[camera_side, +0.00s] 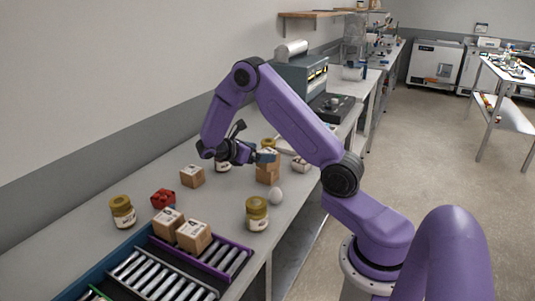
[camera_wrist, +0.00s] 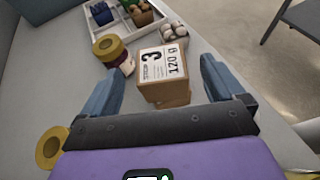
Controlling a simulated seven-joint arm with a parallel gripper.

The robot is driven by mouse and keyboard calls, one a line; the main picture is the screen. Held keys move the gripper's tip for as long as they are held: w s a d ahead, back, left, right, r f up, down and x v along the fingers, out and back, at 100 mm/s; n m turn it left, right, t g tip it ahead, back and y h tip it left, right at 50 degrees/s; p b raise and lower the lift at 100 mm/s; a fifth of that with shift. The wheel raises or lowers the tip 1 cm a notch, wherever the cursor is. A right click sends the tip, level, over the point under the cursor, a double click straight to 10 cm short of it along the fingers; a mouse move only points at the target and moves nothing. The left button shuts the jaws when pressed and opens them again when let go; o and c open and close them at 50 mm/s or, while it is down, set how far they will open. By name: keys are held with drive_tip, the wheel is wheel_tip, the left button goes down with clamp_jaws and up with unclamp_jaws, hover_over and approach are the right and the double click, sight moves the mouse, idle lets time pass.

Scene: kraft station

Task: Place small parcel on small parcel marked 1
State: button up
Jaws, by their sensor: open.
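A small cardboard parcel with a white label reading 3 and 120 g (camera_wrist: 163,63) shows between my fingers in the wrist view. In the side view a parcel stack (camera_side: 267,175) stands under my gripper (camera_side: 264,156), one box apparently on another. My gripper (camera_wrist: 161,70) is open, its blue fingers on either side of the labelled parcel with gaps visible. Another small parcel (camera_side: 192,176) sits alone on the bench to the left. Two more parcels (camera_side: 168,222) (camera_side: 194,236) stand side by side near the roller conveyor. I cannot read which parcel is marked 1.
Yellow-lidded jars (camera_side: 122,212) (camera_side: 257,214) stand on the bench, with a red object (camera_side: 163,198) and a white rounded item (camera_side: 275,196). A white divided tray (camera_wrist: 112,27) lies beyond the parcel. A roller conveyor (camera_side: 150,275) fills the front.

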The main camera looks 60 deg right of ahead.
drive_tip(key=s+a+r+t+y, duration=0.2)
drive_tip(key=s+a+r+y, duration=0.15)
drive_tip(key=a, duration=0.75)
drive_tip(key=s+a+r+t+y, duration=0.2)
drive_tip(key=s+a, duration=0.2)
drive_tip(key=a, duration=0.6)
drive_tip(key=s+a+y, duration=0.3)
drive_tip(key=s+a, duration=0.1)
drive_tip(key=s, duration=0.5)
drive_tip(key=s+a+r+m+t+y, duration=0.1)
drive_tip(key=s+a+y, duration=0.3)
drive_tip(key=s, duration=0.5)
drive_tip(key=shift+s+a, duration=0.3)
drive_tip(key=shift+s, duration=0.05)
drive_tip(key=shift+o, duration=0.4)
drive_tip(key=shift+y, duration=0.25)
